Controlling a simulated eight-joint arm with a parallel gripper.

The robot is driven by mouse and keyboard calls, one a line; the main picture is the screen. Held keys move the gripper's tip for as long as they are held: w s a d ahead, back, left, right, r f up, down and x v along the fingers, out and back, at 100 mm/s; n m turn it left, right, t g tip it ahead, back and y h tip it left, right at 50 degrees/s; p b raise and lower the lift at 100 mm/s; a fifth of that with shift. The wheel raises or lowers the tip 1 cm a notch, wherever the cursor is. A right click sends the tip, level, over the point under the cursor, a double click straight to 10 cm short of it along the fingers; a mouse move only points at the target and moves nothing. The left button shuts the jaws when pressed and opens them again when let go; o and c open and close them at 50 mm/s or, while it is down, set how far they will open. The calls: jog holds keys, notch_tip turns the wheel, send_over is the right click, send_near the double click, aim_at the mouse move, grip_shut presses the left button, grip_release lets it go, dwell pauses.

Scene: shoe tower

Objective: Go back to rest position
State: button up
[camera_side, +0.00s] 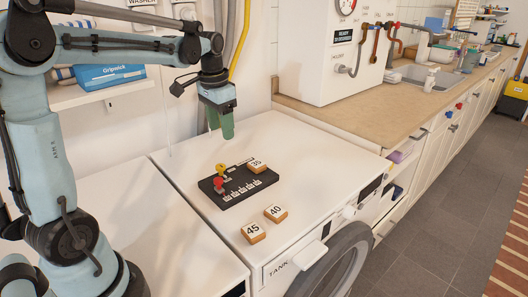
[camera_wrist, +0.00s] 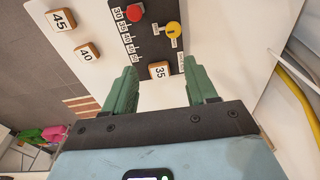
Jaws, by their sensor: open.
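My gripper (camera_side: 222,126) hangs above the back part of the white machine top (camera_side: 310,165), behind the black board (camera_side: 236,187). In the wrist view my gripper (camera_wrist: 165,92) has its two green fingers spread apart with nothing between them. The board carries a red knob (camera_side: 219,183) and a yellow knob (camera_side: 221,169). A block marked 35 (camera_side: 257,166) rests at the board's far end. Blocks marked 40 (camera_side: 275,213) and 45 (camera_side: 252,233) lie on the machine top in front of the board.
A shelf with a blue box (camera_side: 110,76) is on the wall at upper left, close to my arm. A white cabinet (camera_side: 320,50) stands on the wooden counter (camera_side: 345,108) behind. Grey and yellow hoses (camera_side: 240,45) run down the wall behind my gripper. The machine top's right side is clear.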

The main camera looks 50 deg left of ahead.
jog(key=s+d+f+t, duration=0.1)
jog(key=s+d+t, duration=0.2)
jog(key=d, duration=0.4)
jog(key=s+d+f+t, duration=0.2)
jog(key=s+d, duration=0.3)
jog(key=d, duration=0.3)
jog(key=shift+s+d+t, duration=0.2)
jog(key=shift+t, duration=0.4)
